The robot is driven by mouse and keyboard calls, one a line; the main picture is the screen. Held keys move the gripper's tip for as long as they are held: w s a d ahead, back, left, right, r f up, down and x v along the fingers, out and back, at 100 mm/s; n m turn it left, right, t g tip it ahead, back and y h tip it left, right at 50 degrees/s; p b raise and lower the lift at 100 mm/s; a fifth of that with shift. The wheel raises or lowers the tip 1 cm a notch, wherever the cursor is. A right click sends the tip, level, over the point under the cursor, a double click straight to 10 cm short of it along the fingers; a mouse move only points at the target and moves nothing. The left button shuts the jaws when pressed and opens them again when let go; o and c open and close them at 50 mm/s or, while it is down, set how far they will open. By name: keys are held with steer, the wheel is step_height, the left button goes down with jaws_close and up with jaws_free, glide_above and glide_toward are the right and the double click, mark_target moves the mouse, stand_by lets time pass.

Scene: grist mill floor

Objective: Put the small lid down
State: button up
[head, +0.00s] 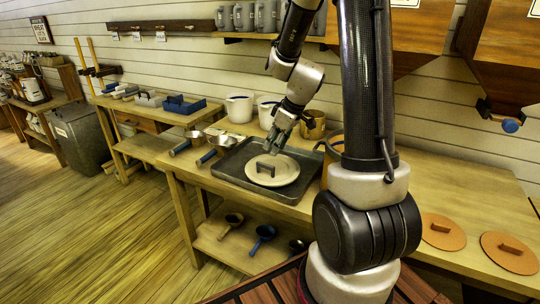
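A round cream lid (288,174) with a dark bar handle lies in the dark metal tray (229,176) on the bench. My gripper (274,151) is just above and behind the handle, pointing down. The handle shows in front of the fingertips, and I see nothing held between them. The fingers are too small in the picture to tell how far apart they are. Two orange-brown round lids with bar handles, one (435,240) nearer and one (496,257) farther right, lie on the bench to the right of my arm.
Two scoops or pans with blue handles (207,157) lie left of the tray. White pots (239,108) and a brass-coloured vessel (313,127) stand behind it. An orange vessel behind my arm is partly hidden. Scoops lie on the lower shelf (228,245). The bench right of the orange-brown lids is partly clear.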

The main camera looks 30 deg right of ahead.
steer(key=s+a+r+m, duration=0.2)
steer(key=s+a+r, duration=0.2)
steer(key=s+r, duration=0.7)
steer(key=s+r+m+h, duration=0.2)
steer(key=s+r+m, duration=0.2)
steer(key=s, duration=0.9)
steer(key=shift+d+r, duration=0.45)
steer(key=shift+r, duration=0.35)
